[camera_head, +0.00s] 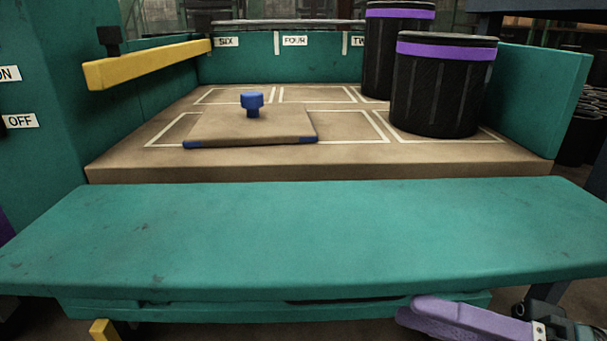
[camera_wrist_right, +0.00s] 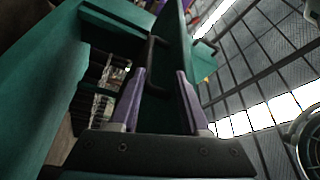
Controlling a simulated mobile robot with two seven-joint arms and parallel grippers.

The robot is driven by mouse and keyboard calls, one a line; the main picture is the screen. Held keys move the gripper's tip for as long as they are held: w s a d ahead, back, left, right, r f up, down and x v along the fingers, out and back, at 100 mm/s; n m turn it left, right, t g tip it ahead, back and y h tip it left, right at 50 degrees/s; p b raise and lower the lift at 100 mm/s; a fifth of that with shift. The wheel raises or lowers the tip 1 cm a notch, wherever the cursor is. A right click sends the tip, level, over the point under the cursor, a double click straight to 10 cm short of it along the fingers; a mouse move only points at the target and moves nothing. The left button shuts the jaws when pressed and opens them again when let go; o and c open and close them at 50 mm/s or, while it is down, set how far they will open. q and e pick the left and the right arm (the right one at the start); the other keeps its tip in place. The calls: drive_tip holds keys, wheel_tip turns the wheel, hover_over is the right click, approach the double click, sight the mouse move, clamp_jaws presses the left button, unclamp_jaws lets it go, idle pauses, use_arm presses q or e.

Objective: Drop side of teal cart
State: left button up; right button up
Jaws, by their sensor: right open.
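The teal cart has a tan deck (camera_head: 250,166) with teal walls at its back and sides. Its front side panel (camera_head: 300,235) is folded outward from the deck's front edge, looking flat or sloping slightly; I cannot tell the exact angle. My right gripper (camera_head: 405,318) is at the lower right, by the panel's near edge and partly below it. In the right wrist view the purple fingers (camera_wrist_right: 158,98) are apart, with a teal board (camera_wrist_right: 172,70) and a dark handle (camera_wrist_right: 152,55) between or just beyond them. Contact is unclear. My left gripper is out of view.
Two black bins with purple bands, one nearer (camera_head: 443,90) and one behind (camera_head: 385,20), stand on the deck's right. A tan lid with a blue knob (camera_head: 252,103) lies at left-centre. A yellow bar (camera_head: 150,64) juts over the left wall.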

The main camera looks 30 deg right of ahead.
drive_tip(key=shift+s+d+f, duration=0.1)
drive_tip(key=shift+s+d, duration=0.25)
drive_tip(key=shift+s, duration=0.15)
drive_tip(key=b+v, duration=0.4)
drive_tip(key=v, duration=0.7)
drive_tip(key=shift+d+f+b, duration=0.3)
drive_tip(key=shift+f+b, duration=0.05)
idle(0.8)
